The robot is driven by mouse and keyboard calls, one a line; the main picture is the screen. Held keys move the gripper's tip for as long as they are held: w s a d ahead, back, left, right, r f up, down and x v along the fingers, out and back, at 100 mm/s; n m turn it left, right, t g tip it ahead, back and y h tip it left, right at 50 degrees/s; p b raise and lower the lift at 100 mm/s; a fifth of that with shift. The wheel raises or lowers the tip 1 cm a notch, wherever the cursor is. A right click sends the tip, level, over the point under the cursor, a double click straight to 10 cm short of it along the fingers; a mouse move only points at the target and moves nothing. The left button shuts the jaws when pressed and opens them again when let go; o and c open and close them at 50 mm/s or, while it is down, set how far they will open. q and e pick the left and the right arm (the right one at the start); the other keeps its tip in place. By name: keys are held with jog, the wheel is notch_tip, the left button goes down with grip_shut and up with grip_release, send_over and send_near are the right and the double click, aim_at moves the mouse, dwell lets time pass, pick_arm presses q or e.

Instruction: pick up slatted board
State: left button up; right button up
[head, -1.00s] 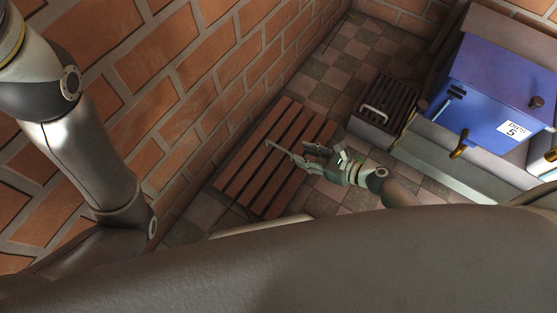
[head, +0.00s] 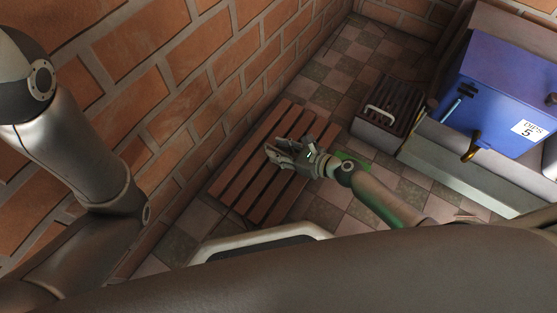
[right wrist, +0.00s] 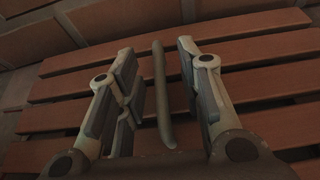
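The slatted board (head: 233,187), several red-brown wooden slats with gaps, lies on the tiled floor beside the brick wall. My right gripper (head: 273,149) is over the board's middle in the head view and hides part of it. In the right wrist view, the slats (right wrist: 258,52) run across the picture behind the spread fingers of my right gripper (right wrist: 158,65). A dark narrow bar (right wrist: 162,95) shows between these fingers, with gaps on both sides; I cannot tell what it belongs to. My left arm shows at the left, but its gripper is out of view.
A dark slatted box with a light handle (head: 380,113) stands right of the board. A blue cabinet with a white label (head: 528,131) is farther right. The brick wall (head: 180,110) bounds the board's left side. A pale curved rail (head: 265,236) is near the front. Tiles are bare behind the board.

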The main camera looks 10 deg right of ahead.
jog(key=shift+w+a+f, duration=0.15)
jog(key=shift+w+a, duration=0.1)
jog(key=shift+c, duration=0.3)
grip_shut()
jog(key=shift+w+r, duration=0.1)
jog(key=shift+r, duration=0.1)
